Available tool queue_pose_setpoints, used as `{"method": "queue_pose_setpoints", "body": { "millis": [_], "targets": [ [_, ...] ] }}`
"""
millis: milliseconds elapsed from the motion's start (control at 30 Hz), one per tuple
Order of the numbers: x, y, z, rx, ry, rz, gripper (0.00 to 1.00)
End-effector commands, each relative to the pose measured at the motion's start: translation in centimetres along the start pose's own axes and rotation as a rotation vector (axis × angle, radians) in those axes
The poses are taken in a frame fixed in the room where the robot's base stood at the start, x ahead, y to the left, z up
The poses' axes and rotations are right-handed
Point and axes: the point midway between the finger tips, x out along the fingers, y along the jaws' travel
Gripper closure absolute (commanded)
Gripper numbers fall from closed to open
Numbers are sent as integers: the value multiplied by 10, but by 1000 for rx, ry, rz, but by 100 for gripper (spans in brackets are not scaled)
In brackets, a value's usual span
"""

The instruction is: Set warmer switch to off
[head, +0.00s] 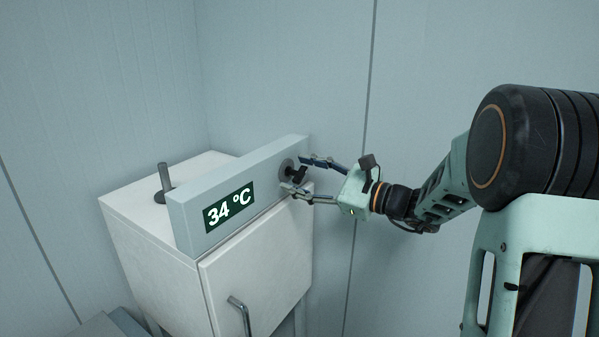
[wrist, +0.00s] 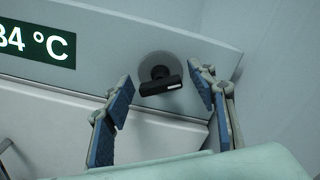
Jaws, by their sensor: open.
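The warmer's light grey panel (head: 182,226) sits on a white cabinet and has a dark display (head: 229,207) reading 34 °C. The warmer switch (wrist: 160,82) is a black knob with a short bar on a round grey base, near the panel's right end. In the wrist view its bar lies nearly level, with a small white mark toward its right end. My gripper (wrist: 165,88) is open, with one finger on each side of the switch and visible gaps between. It also shows in the head view (head: 294,175).
The white cabinet (head: 150,240) has a door with a metal handle (head: 239,315) below the panel. A grey upright lever (head: 165,180) stands on the cabinet top behind the panel. Pale walls close in behind and to the right.

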Motion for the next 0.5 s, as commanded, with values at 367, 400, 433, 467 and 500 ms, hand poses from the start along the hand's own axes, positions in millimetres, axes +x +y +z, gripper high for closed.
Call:
{"method": "queue_pose_setpoints", "body": {
  "millis": [367, 400, 433, 467, 500],
  "targets": [
    [5, 0, 0, 0, 0, 0, 50],
    [5, 0, 0, 0, 0, 0, 54],
    [5, 0, 0, 0, 0, 0, 58],
    [5, 0, 0, 0, 0, 0, 61],
    [5, 0, 0, 0, 0, 0, 65]
  ]
}}
